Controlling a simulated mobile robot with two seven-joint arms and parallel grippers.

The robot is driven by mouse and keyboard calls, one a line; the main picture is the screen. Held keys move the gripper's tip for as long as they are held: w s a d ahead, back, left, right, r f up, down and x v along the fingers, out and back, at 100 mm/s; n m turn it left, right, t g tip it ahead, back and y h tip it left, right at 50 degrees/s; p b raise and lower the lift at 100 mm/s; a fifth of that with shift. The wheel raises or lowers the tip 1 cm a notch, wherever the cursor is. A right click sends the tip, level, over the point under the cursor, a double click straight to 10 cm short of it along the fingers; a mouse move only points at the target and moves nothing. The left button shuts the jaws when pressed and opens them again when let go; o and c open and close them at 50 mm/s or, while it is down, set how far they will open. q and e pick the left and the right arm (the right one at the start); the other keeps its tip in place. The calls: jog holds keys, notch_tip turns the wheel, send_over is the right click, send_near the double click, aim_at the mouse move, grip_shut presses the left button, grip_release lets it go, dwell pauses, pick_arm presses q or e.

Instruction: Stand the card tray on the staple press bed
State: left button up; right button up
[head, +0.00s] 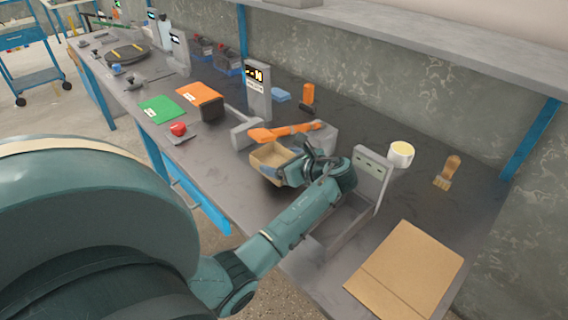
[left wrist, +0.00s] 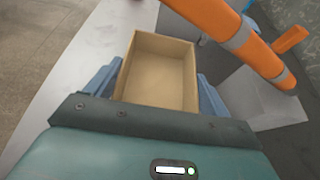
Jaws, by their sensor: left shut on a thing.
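The card tray (head: 268,158) is a tan, open-topped, empty box. My left gripper (head: 283,172) is shut on it, and in the left wrist view its blue fingers sit along both sides of the tray (left wrist: 158,75). The tray is near the bench's front edge; the gap beneath it is hard to judge. What looks like the staple press, a grey body (head: 325,136) with an orange lever (head: 285,131), stands just behind the tray. In the left wrist view the lever (left wrist: 235,38) passes to the right of the tray. The press bed is not clearly visible. My right gripper is not in view.

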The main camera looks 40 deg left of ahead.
pick_arm(q)
jog(key=shift+w, duration=0.3)
notch_tip(320, 180, down, 4)
jog(key=shift+r+b, duration=0.2)
jog(key=shift+b, duration=0.1)
jog(key=o, duration=1)
jog(key=shift+c, duration=0.2)
